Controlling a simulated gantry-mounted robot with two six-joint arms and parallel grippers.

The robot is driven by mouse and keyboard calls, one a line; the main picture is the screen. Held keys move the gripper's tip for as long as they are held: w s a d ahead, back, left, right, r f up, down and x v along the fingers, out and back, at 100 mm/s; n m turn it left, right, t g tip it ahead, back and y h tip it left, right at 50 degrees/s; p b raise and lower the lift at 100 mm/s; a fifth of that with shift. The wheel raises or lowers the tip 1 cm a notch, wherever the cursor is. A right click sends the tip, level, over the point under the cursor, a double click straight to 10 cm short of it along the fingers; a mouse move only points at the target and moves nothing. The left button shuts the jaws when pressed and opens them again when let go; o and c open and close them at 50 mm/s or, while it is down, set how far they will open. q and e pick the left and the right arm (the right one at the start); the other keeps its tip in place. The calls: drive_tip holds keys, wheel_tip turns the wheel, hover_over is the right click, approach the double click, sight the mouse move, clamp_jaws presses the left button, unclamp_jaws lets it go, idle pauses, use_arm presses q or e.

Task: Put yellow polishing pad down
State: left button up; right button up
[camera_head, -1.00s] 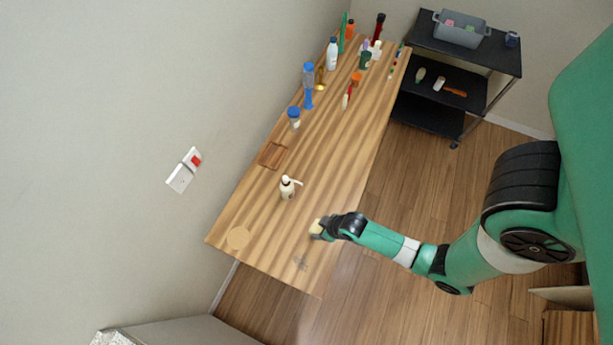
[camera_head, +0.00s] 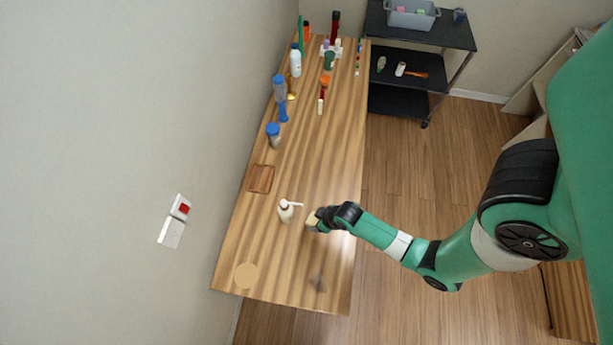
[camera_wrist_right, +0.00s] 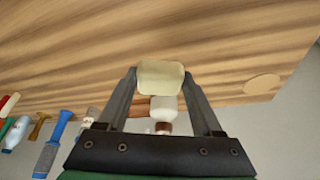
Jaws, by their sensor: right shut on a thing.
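My right gripper (camera_head: 314,221) is shut on the yellow polishing pad (camera_head: 311,218) over the wooden table (camera_head: 290,245), just right of a white pump bottle (camera_head: 285,213). In the right wrist view the pale yellow pad (camera_wrist_right: 161,77) sits between the fingertips (camera_wrist_right: 162,84). Whether the pad touches the tabletop is hard to tell. The pump bottle (camera_wrist_right: 163,108) shows behind the pad, between the fingers. My left gripper is not in view.
A pale round disc (camera_head: 246,276) lies at the table's near left corner. A brown rectangular block (camera_head: 261,179) lies along the left edge. Several bottles and brushes stand farther back. A black cart (camera_head: 420,78) stands beyond. The tabletop between disc and smudge is clear.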

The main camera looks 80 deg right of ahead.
drive_tip(key=b, duration=0.3)
approach(304, 220)
drive_tip(key=shift+w+d+f, duration=0.15)
drive_tip(key=shift+w+f, duration=0.3)
drive_tip(key=shift+f, duration=0.05)
drive_tip(key=shift+w+d+f, duration=0.15)
drive_tip(key=shift+w+f, duration=0.25)
drive_tip(key=shift+f, duration=0.1)
drive_tip(key=shift+w, duration=0.15)
use_arm(q)
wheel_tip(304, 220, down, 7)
drive_tip(key=b, duration=0.2)
drive_tip(key=shift+b, duration=0.3)
use_arm(e)
drive_tip(key=shift+s+x, duration=0.2)
drive_tip(key=shift+x, duration=0.75)
drive_tip(key=shift+s+x, duration=0.2)
drive_tip(key=shift+x, duration=0.75)
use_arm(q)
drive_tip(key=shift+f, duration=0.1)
use_arm(e)
drive_tip(key=shift+f, duration=0.3)
drive_tip(key=o, duration=1.4)
drive_tip(key=shift+a, duration=0.1)
drive_tip(key=shift+o, duration=0.2)
